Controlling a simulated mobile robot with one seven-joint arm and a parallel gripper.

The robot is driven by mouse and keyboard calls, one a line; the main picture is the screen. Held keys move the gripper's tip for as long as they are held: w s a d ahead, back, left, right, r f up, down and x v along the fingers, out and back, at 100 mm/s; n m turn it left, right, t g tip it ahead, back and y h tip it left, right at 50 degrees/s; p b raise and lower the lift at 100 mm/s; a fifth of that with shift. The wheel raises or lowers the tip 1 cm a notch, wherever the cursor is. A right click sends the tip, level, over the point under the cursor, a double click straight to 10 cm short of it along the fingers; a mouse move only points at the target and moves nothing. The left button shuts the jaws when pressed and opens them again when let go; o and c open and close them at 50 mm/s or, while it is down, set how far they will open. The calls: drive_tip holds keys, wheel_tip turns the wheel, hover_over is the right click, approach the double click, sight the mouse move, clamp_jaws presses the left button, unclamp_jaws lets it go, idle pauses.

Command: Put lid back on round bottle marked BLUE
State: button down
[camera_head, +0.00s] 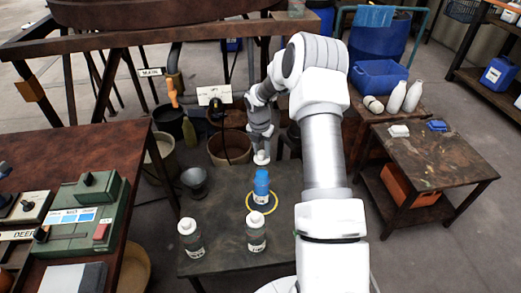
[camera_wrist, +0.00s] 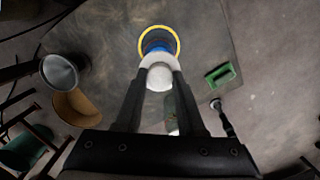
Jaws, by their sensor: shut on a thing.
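A round blue bottle (camera_head: 262,187) with a pale label stands upright inside a yellow ring (camera_head: 273,207) on the dark table (camera_head: 220,215). The label's writing is too small to read. My gripper (camera_head: 262,151) points down and is shut on a white lid (camera_head: 261,158). The lid is above the bottle's top, with a small gap between them in the head view. In the wrist view the lid (camera_wrist: 159,77) sits between my fingertips (camera_wrist: 158,80) and hides part of the blue bottle (camera_wrist: 155,44). The yellow ring shows around the bottle there.
Two white-capped bottles (camera_head: 190,240) (camera_head: 256,233) stand at the table's front. A grey metal cup (camera_head: 194,182) is left of the table's far end. A green handled object (camera_wrist: 222,76) lies right of the lid in the wrist view. Buckets (camera_head: 229,147) stand beyond the table.

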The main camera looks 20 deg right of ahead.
wheel_tip(320, 180, down, 4)
drive_tip(key=b, duration=0.3)
drive_tip(key=shift+f+b, duration=0.4)
drive_tip(key=shift+f, duration=0.55)
drive_tip(key=shift+p, duration=0.3)
idle(0.4)
drive_tip(key=shift+f, duration=0.15)
idle(1.4)
unclamp_jaws()
idle(0.6)
